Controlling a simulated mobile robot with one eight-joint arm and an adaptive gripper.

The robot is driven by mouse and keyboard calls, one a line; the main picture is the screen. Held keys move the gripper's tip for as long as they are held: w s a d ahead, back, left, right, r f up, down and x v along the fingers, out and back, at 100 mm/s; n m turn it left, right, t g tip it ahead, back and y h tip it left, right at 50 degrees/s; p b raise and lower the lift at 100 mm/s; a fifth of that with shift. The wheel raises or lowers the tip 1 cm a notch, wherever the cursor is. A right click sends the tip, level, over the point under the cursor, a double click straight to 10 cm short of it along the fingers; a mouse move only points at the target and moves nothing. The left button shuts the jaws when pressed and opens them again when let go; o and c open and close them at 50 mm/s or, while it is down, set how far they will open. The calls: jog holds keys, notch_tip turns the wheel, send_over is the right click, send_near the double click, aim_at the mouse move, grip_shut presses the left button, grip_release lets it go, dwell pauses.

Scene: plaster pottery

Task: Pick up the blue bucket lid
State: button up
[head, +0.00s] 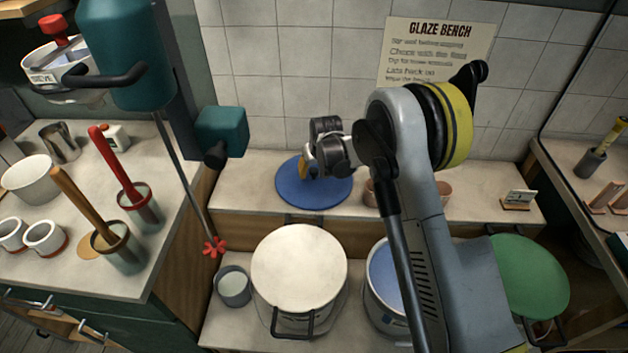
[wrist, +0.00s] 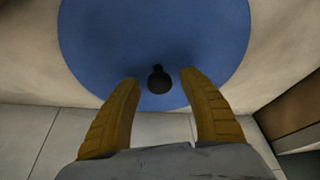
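The blue bucket lid (head: 325,195) lies flat on the raised ledge against the tiled wall. It fills much of the wrist view (wrist: 150,30), with a black knob (wrist: 158,82) near its lower edge in that view. My gripper (head: 305,171) is over the left part of the lid. In the wrist view its two yellow fingers (wrist: 158,77) are open, with the knob showing in the gap between the tips. I see a gap on both sides of the knob. The knob is hidden behind my gripper in the head view.
An open bucket of blue glaze (head: 383,270) stands below the ledge, partly hidden by my arm. Beside it are a white-lidded bucket (head: 299,265) and a small grey cup (head: 233,287). A green lid (head: 530,275) is at right. A teal fixture (head: 220,132) hangs left of my gripper.

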grip_shut()
